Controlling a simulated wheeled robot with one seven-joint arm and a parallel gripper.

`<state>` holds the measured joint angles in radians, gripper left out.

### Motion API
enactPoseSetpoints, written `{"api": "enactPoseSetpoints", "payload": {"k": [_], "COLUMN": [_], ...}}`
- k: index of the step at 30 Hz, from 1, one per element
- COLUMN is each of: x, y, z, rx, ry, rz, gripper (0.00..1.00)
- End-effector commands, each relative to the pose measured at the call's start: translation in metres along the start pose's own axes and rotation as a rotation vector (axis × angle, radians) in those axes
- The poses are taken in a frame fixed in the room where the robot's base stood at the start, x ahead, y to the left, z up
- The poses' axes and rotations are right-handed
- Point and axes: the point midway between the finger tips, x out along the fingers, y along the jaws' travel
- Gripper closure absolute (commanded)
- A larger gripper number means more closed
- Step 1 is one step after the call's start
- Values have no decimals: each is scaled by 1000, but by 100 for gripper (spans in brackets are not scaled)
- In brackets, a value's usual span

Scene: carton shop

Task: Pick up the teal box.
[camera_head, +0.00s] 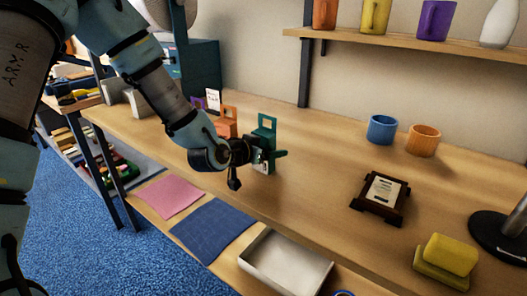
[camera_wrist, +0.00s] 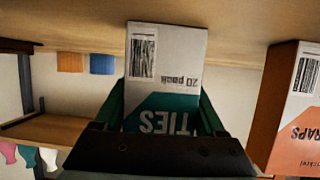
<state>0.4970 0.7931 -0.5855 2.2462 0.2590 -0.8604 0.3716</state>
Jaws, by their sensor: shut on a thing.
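The teal box (camera_head: 266,124) is upright over the wooden counter, with a hang tab at its top. In the wrist view the teal box (camera_wrist: 165,75) appears upside down, with a pale panel, a barcode and the words "TIES" and "20 pack". My gripper (camera_head: 270,158) is shut on it, with one green finger on each side in the wrist view (camera_wrist: 163,110). My gripper hides much of the box's lower part in the head view. I cannot tell whether its base touches the counter.
An orange box (camera_head: 226,125) stands left of the teal box and shows close in the wrist view (camera_wrist: 290,110). A purple box (camera_head: 198,103) and a white one (camera_head: 213,98) are behind. A dark framed stand (camera_head: 380,198), blue cup (camera_head: 381,129) and orange cup (camera_head: 423,140) are right; counter between is clear.

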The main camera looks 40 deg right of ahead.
Motion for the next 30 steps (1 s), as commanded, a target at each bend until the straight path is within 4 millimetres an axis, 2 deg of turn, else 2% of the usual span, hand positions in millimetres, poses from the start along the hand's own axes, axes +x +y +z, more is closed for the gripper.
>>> {"api": "enactPoseSetpoints", "payload": {"k": [2,12,23,30], "x": [0,0,-2,-13], "y": [0,0,0,-1], "z": [0,0,-6,-33], "rx": [0,0,1,5], "ry": [0,1,2,5], "rz": [0,0,-1,-2], "gripper": [52,89,89,89]}}
